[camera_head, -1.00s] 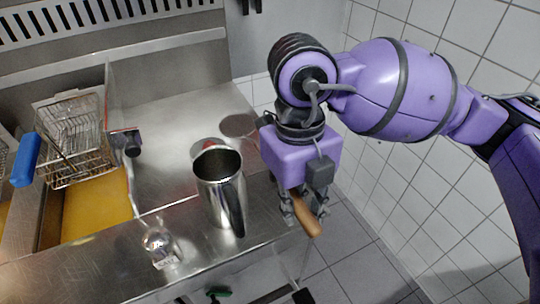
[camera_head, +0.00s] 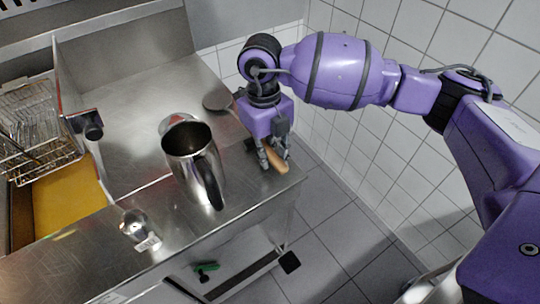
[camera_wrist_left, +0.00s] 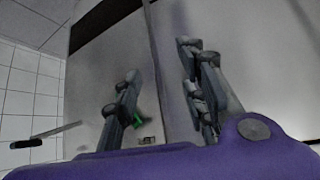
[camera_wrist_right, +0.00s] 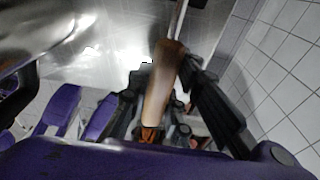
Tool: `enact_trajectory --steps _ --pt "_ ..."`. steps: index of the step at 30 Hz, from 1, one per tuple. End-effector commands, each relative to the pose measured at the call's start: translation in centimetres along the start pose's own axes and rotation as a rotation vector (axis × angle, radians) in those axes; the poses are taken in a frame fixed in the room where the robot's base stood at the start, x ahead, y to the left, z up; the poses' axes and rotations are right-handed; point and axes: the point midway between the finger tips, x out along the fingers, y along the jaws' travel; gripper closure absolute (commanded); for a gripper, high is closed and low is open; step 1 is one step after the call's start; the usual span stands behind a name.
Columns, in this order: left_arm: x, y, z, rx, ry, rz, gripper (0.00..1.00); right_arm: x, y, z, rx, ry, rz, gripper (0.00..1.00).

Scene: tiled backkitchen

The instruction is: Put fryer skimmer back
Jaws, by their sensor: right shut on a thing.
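The fryer skimmer has a wooden handle (camera_head: 276,166) and a dark round head (camera_head: 218,101) near the right edge of the steel counter. My right gripper (camera_head: 271,158) is shut on the handle at the counter's right front corner. In the right wrist view the handle (camera_wrist_right: 160,85) lies between the fingers, with the thin metal shaft (camera_wrist_right: 179,20) running away from it. Whether the head touches the counter is hard to tell. My left gripper (camera_wrist_left: 165,90) is open and empty in its wrist view, and out of the head view.
A tall metal pitcher (camera_head: 185,155) stands on the counter left of my right gripper. A wire fryer basket (camera_head: 35,125) and yellow oil (camera_head: 70,192) are at left. A tiled wall (camera_head: 370,170) is at right.

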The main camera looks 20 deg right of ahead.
Motion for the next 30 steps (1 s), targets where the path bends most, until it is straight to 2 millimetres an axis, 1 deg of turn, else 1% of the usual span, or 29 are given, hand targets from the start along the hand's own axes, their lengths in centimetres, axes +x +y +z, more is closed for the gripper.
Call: enact_trajectory --steps 1,3,9,14,15,18,26,30 --pt "0.02 -0.01 -0.03 0.000 0.001 0.000 0.61 0.68 0.00 0.03 0.001 0.001 0.001 1.00" --pt "0.03 -0.01 -0.07 0.000 0.001 0.000 0.61 0.97 -0.01 0.15 0.001 -0.003 0.000 1.00" --pt "0.04 -0.02 -0.15 0.000 0.003 0.000 0.61 0.92 -0.01 0.15 0.001 -0.003 0.000 1.00" --pt "0.09 -0.05 0.02 0.001 0.001 -0.001 0.61 1.39 0.00 0.18 0.001 -0.002 0.000 1.00" --pt "0.08 -0.07 -0.04 0.001 0.002 -0.001 0.61 1.34 0.00 0.16 0.001 -0.002 0.000 0.76" --pt "0.08 -0.10 -0.07 0.001 0.002 -0.002 0.61 1.31 0.00 0.16 0.001 -0.002 0.000 0.63" --pt "0.09 -0.11 -0.12 0.001 0.003 -0.002 0.61 1.29 0.00 0.15 0.001 -0.002 0.000 0.62" --pt "0.04 -0.11 -0.29 0.000 0.005 -0.002 0.61 0.62 -0.01 0.14 0.001 -0.004 -0.001 0.62"
